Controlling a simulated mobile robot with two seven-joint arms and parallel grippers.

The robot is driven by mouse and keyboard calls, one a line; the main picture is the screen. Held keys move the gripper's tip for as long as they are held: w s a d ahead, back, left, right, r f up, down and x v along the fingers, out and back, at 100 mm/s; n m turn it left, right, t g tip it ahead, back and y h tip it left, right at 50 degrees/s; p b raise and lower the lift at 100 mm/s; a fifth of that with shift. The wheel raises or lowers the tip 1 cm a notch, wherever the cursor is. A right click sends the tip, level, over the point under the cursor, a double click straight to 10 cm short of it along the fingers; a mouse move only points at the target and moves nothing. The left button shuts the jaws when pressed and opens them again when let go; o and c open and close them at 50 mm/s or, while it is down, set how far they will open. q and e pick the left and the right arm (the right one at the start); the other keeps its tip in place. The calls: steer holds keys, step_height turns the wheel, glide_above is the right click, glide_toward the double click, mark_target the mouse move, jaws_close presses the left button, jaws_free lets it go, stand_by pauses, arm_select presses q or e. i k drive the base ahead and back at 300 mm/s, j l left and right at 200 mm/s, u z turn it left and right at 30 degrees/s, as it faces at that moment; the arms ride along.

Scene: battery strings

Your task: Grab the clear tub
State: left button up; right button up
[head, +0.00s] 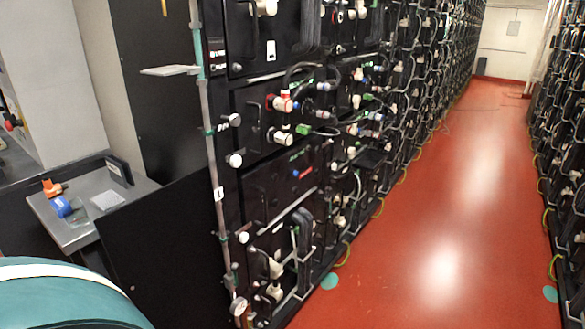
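A small grey table (72,234) stands at the left. On it lies a pale, squarish, low item (107,200) that looks like the clear tub; it is too small to be sure. A greenish see-through item (79,215) lies left of it, beside a blue item (62,206). Neither of my grippers is in view, so their distance from the tub does not show.
An orange item (53,188) and a dark upright box (120,170) are also on the table. A black panel (160,250) stands right of the table. Battery racks (290,150) line the red aisle floor (440,220), which is clear.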

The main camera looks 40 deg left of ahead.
mark_target(76, 216)
steer(key=u, duration=2.5)
